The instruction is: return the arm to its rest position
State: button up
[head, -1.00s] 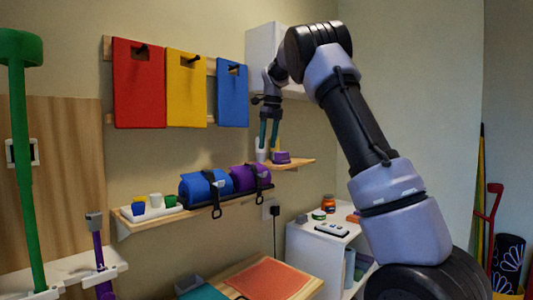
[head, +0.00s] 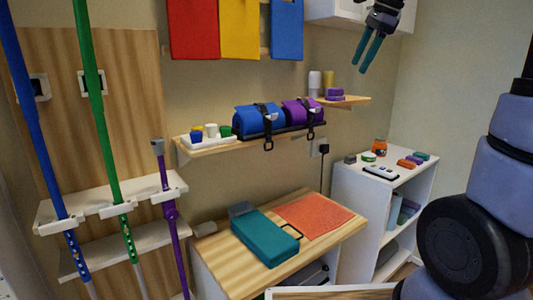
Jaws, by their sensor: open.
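My gripper (head: 367,69) hangs at the top of the head view, pointing down, with its two teal fingers apart and nothing between them. It is in the air in front of the white wall cabinet (head: 345,14), right of the blue hanging mat (head: 287,28) and above and right of the small wooden shelf (head: 356,101). Part of my arm stands at the right edge. The links between it and the gripper are out of view.
Blue (head: 258,120) and purple (head: 302,113) rolls lie on a wall shelf. A white cabinet (head: 345,190) holds small items. Poles stand at left.

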jog(key=s+f+n+t, duration=0.1)
jog(key=s+f+n, duration=0.2)
jog(key=s, duration=0.3)
jog(key=s+a+f+n+t, duration=0.1)
jog(key=s+f+n, duration=0.1)
jog(key=s+n, duration=0.3)
jog(key=s+f+n+t+h, duration=0.1)
jog(key=s+f+n, duration=0.2)
jog(key=s, duration=0.6)
jog(key=shift+a+f+n, duration=0.15)
jog(key=shift+f+n, duration=0.2)
jog(key=shift+n, duration=0.65)
